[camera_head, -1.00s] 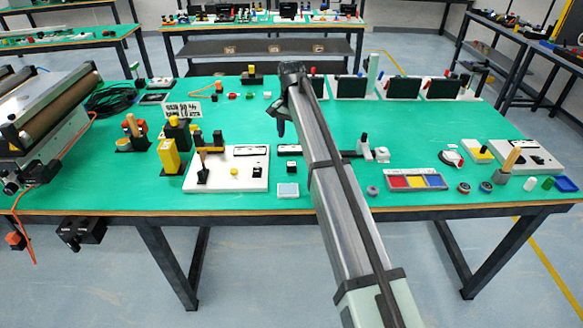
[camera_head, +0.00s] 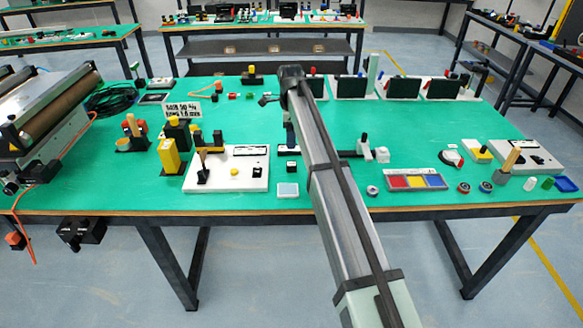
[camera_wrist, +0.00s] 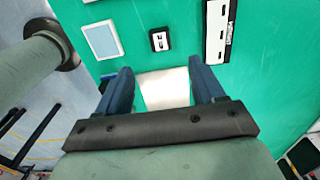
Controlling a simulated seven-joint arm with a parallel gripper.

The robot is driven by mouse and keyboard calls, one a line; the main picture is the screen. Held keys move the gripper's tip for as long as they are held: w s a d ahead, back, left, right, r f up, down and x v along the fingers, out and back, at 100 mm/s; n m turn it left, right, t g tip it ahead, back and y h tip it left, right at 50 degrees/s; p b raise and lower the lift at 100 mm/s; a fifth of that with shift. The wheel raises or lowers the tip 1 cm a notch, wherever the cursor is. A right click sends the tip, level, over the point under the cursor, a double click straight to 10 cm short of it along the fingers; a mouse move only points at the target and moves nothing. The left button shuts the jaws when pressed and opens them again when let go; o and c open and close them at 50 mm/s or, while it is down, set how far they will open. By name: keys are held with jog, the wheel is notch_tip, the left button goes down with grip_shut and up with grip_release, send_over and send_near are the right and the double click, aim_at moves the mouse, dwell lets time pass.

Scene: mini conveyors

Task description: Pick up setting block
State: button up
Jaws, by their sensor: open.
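I cannot tell for sure which item is the setting block. A small black block with a white face (camera_head: 292,167) lies on the green table, and it also shows in the wrist view (camera_wrist: 159,40), ahead of my gripper. A pale blue tile (camera_head: 288,190) lies nearer the front edge and shows in the wrist view (camera_wrist: 103,40). My gripper (camera_wrist: 162,78) is open, its two dark blue fingers apart. A plain whitish surface (camera_wrist: 165,90) shows between the fingers; I cannot tell its height, and nothing appears gripped. In the head view my arm partly hides the gripper.
A white board (camera_head: 222,183) with a small lever and yellow button stands left of the arm. A yellow block (camera_head: 168,156) and dark posts stand beyond its left end. A tray with red, yellow and blue sections (camera_head: 415,180) lies to the right. The table's front edge (camera_head: 230,211) is close.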

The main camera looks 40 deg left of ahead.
aim_at(291, 164)
notch_tip(291, 164, down, 12)
jog(key=shift+d+f, duration=0.1)
jog(key=c, duration=1.2)
